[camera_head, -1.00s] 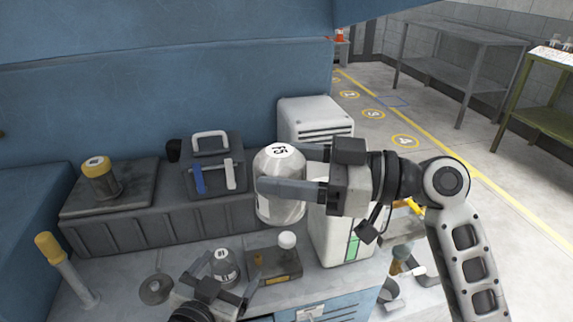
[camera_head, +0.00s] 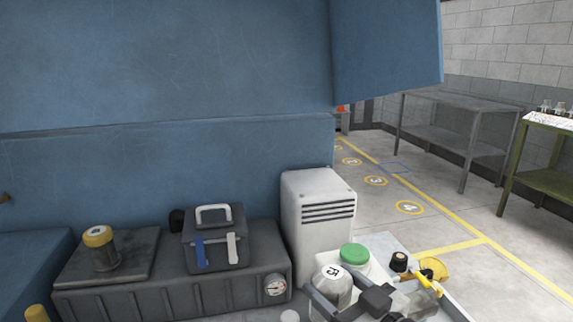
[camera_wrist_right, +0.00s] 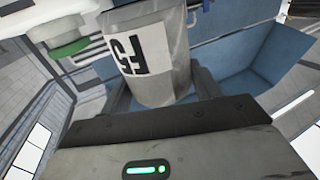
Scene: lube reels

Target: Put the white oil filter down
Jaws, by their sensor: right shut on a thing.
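The white oil filter (camera_head: 332,283), with a black-on-white label on its top, is at the bottom of the head view. My right gripper (camera_head: 336,296) is shut around it there, with a finger on either side. In the right wrist view the filter (camera_wrist_right: 152,65) fills the space between the fingers, and its printed label faces the camera. The filter's base is hidden, so I cannot tell whether it touches a surface. My left gripper is out of view.
A container with a green lid (camera_head: 354,254) stands close behind the filter. A tall white cabinet (camera_head: 318,222) is behind to the left. A grey toolbox (camera_head: 215,250), a pressure gauge (camera_head: 275,286) and a yellow-topped canister (camera_head: 99,247) are farther left. Yellow items (camera_head: 432,268) lie to the right.

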